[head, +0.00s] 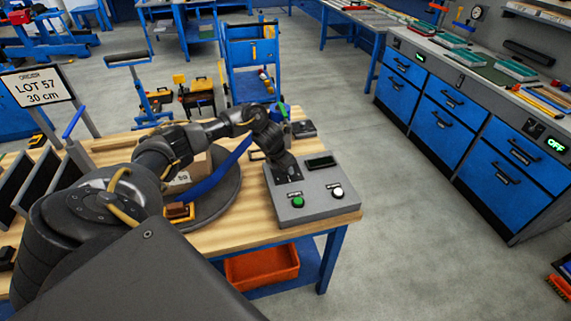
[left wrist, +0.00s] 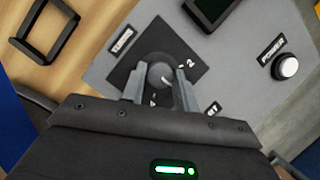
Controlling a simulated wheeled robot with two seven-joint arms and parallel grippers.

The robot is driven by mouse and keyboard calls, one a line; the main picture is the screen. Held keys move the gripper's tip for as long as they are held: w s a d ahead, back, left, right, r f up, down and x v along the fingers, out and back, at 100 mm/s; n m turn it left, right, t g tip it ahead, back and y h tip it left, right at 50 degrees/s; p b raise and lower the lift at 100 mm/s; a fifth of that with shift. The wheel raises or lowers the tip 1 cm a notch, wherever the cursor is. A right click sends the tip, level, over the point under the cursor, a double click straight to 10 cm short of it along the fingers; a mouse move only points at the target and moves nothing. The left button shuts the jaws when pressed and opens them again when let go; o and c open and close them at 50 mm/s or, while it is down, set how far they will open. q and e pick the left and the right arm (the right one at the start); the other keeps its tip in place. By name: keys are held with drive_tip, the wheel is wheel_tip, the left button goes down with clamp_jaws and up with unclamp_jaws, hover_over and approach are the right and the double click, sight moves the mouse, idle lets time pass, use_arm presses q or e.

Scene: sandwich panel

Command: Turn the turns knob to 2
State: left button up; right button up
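The grey control panel (head: 262,196) lies on the near right part of the wooden table. The dark turns knob (left wrist: 160,76) sits on a black square plate with a "2" at its upper right and a "4" at its lower left. A short light mark shows on the knob. My left gripper (left wrist: 160,80) is over the panel with one finger on each side of the knob. Whether the fingers press on it I cannot tell. In the head view my left gripper (head: 287,172) hides the knob. My right gripper is not in view.
The panel also has a dark display (head: 320,162), a green button (head: 298,202) and a white button (head: 337,193), labelled POWER in the wrist view. A round dark turntable (head: 228,190) with a cardboard box (head: 190,178) stands left of the panel. An orange bin (head: 262,268) is below the table.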

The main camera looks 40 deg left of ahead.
use_arm(q)
drive_tip(key=c, duration=0.4)
drive_tip(key=shift+c, duration=0.2)
drive_tip(key=n, duration=0.1)
drive_tip(key=n+y+p, duration=0.1)
drive_tip(key=n+p, duration=0.1)
drive_tip(key=shift+d+r+n, duration=0.1)
drive_tip(key=shift+r+n, duration=0.15)
drive_tip(key=shift+n, duration=0.05)
drive_tip(key=n+y+p, duration=0.1)
drive_tip(key=n+p, duration=0.1)
drive_tip(key=shift+w+d+n+g+p, duration=0.1)
drive_tip(key=shift+n+g+p, duration=0.2)
drive_tip(key=shift+n, duration=0.1)
drive_tip(key=n+y+p, duration=0.1)
drive_tip(key=n+p, duration=0.1)
drive_tip(key=n, duration=0.1)
drive_tip(key=shift+g+y, duration=0.3)
drive_tip(key=shift+w+d+f+n+g+y+p, duration=0.1)
drive_tip(key=shift+n+g+y+p, duration=0.05)
drive_tip(key=shift+n+p, duration=0.4)
drive_tip(key=shift+f+n+g+y+p, duration=0.1)
drive_tip(key=shift+n+g+y+p, duration=0.05)
drive_tip(key=shift+n+p, duration=0.4)
drive_tip(key=shift+n, duration=0.3)
